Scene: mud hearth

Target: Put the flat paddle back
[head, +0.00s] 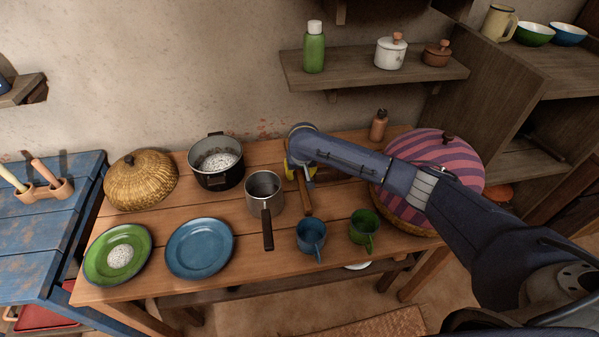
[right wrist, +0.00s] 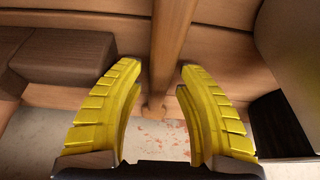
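A long brown wooden piece, which looks like the flat paddle (head: 306,198), shows on the wooden table (head: 160,290) just right of the steel saucepan. Its far part is hidden under my right arm in the head view. In the right wrist view its shaft (right wrist: 173,45) runs between the fingers and ends in a small knob. My right gripper (right wrist: 160,68) is open, with yellow fingers on either side of the shaft and a visible gap on both sides. In the head view this gripper (head: 299,172) points down and is mostly hidden by its own wrist. My left gripper is not in view.
Close by stand the saucepan (head: 263,190), black pot (head: 216,162), blue mug (head: 311,235), green mug (head: 363,229) and striped basket (head: 437,160). A wooden holder (head: 46,192) with handles stands on the blue table at left. A brown block (right wrist: 65,62) is beside the fingers.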

